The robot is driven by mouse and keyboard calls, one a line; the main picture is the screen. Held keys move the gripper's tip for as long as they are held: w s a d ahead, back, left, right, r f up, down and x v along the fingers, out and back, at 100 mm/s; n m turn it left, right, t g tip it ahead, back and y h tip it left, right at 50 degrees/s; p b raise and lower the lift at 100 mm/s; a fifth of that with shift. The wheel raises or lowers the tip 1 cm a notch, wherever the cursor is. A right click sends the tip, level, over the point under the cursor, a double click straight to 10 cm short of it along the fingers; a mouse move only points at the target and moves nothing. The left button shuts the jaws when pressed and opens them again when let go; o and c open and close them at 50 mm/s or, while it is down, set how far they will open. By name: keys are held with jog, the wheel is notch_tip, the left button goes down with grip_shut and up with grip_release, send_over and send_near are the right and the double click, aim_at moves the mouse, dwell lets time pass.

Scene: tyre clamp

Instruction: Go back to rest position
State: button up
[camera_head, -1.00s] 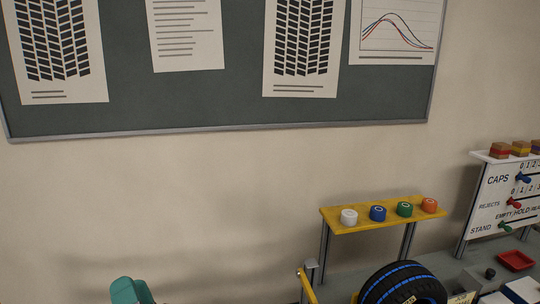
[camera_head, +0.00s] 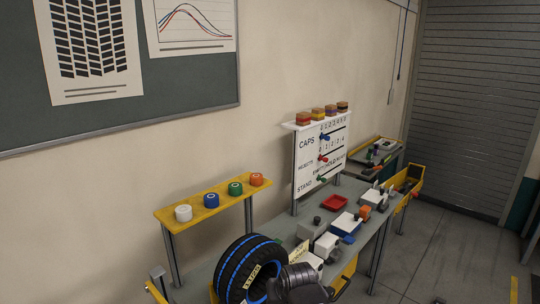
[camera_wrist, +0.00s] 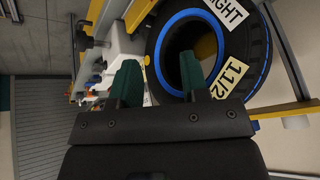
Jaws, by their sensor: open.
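In the head view the tyre (camera_head: 240,268) stands upright at the near end of the grey bench (camera_head: 190,288). A dark part of my arm (camera_head: 298,284) shows beside it at the bottom, and the fingers are hidden there.
A yellow shelf (camera_head: 205,208) holds several coloured caps behind the tyre. A white board (camera_head: 322,160) with coloured pegs stands further right. White boxes (camera_head: 325,243) and a red tray (camera_head: 335,202) crowd the bench. Open floor (camera_head: 440,255) lies at the right, before a shutter (camera_head: 470,110).

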jog(key=s+d+f+m+g+h, duration=0.1)
jog(key=s+d+g, duration=0.15)
jog(key=d, duration=0.55)
jog(key=s+d+f+g+h, duration=0.1)
jog(key=s+d+g, duration=0.15)
jog(key=d, duration=0.65)
jog(key=s+a+f+b, duration=0.1)
jog(key=s+f+b, duration=0.2)
jog(key=f+b, duration=3.3)
notch_tip(320, 180, up, 19)
jog(key=p, duration=1.9)
jog(key=shift+r, duration=0.15)
